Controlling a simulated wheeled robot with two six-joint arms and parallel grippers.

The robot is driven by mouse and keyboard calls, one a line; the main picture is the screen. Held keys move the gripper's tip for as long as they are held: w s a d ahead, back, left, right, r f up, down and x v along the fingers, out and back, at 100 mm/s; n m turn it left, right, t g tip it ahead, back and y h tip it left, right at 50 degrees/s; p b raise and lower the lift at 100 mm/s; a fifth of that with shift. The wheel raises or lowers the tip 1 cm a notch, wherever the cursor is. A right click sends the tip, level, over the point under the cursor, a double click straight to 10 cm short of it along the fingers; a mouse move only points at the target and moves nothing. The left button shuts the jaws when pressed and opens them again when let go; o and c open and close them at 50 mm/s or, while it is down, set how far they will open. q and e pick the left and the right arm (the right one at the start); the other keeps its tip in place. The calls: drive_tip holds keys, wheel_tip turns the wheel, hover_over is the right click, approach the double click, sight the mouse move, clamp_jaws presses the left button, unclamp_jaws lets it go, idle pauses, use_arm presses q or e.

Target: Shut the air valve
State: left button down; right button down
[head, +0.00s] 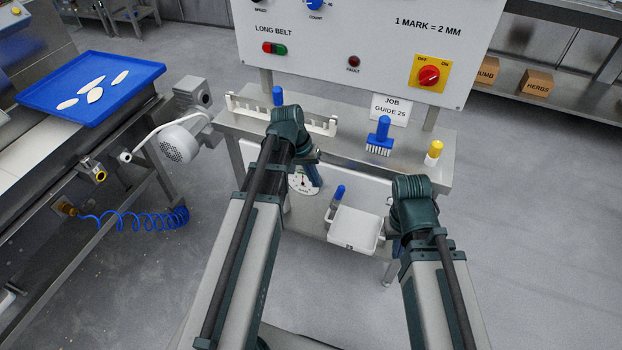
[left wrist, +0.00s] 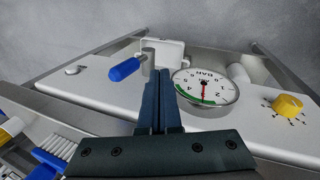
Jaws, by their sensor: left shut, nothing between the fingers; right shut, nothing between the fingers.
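A blue-handled lever (left wrist: 125,69), apparently the air valve's handle, shows in the left wrist view on a white panel, left of my fingers.
A yellow knob (left wrist: 288,105) sits on the panel right of the gauge. A steel shelf (head: 345,143) with blue brushes (head: 381,132) and a yellow-capped item (head: 433,153) lies above the panel. A motor (head: 183,140) and a conveyor with a blue tray (head: 60,100) stand left.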

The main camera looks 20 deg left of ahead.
sight(339, 194)
use_arm(q)
drive_tip(key=shift+w+d+f, duration=0.1)
drive_tip(key=shift+d+f, duration=0.15)
drive_tip(key=shift+d, duration=0.45)
drive_tip(key=shift+w+d+f, duration=0.15)
drive_tip(key=shift+d+f, duration=0.05)
drive_tip(key=shift+d, duration=0.45)
drive_tip(key=shift+w+d+f, duration=0.1)
drive_tip(key=shift+d+f, duration=0.15)
drive_tip(key=shift+d, duration=0.45)
use_arm(e)
drive_tip(key=shift+f, duration=0.7)
